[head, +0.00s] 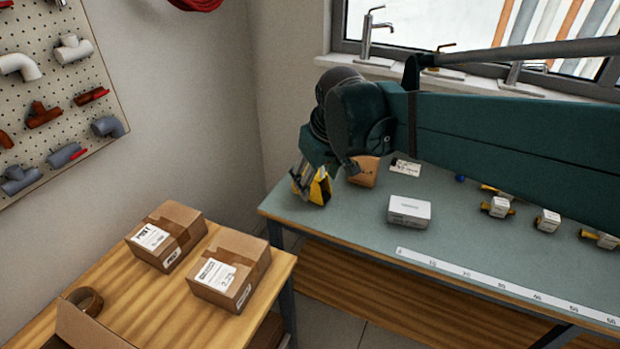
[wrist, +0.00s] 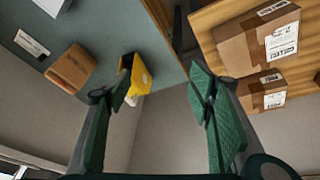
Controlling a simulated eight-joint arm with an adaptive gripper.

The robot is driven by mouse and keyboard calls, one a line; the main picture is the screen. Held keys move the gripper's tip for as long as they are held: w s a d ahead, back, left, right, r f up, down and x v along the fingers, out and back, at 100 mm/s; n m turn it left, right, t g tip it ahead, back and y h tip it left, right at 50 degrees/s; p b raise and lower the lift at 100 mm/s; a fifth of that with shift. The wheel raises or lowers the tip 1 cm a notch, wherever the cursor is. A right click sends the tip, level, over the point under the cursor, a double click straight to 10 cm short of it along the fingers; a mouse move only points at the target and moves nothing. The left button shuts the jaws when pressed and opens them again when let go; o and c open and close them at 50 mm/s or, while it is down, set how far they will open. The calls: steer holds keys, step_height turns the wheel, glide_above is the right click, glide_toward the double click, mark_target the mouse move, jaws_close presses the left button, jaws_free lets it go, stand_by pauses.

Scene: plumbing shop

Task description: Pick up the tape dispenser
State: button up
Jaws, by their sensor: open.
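The tape dispenser appears to be the yellow item with a dark part (head: 319,188) at the left corner of the grey-green bench (head: 345,220). In the head view it is just below my wrist, partly hidden by it. In the wrist view the yellow item (wrist: 140,78) shows close to my left finger, which overlaps its edge. My gripper (wrist: 163,92) is open, with both green padded fingers spread and nothing between them. The item is not centred between the fingers. I cannot tell whether the finger touches it.
A small brown box (head: 363,172) and a white box (head: 409,211) stand right of the yellow item. Several brass-handled valves (head: 498,207) lie farther right. A ruler strip (head: 480,277) runs along the front edge. Cartons (head: 230,272) and a tape roll (head: 83,299) sit on a wooden table.

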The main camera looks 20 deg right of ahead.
steer(key=w+d+f+n+g+p, duration=0.1)
steer(key=w+d+f+p, duration=0.1)
steer(key=w, duration=0.5)
steer(key=w+d+f+n+g+p, duration=0.1)
steer(key=w+f+p, duration=0.1)
steer(key=w+p, duration=0.3)
steer(key=w+d+f+n+g+p, duration=0.2)
steer(key=w+f+p, duration=0.1)
steer(key=w, duration=0.6)
steer(key=shift+w+d+p, duration=0.3)
steer(key=shift+d+p, duration=0.05)
steer(key=shift+p, duration=0.3)
step_height(320, 180, down, 7)
steer(key=shift+w+f, duration=0.1)
steer(key=shift+f, duration=0.35)
steer(key=shift+f, duration=1.3)
steer(key=shift+f, duration=2.6)
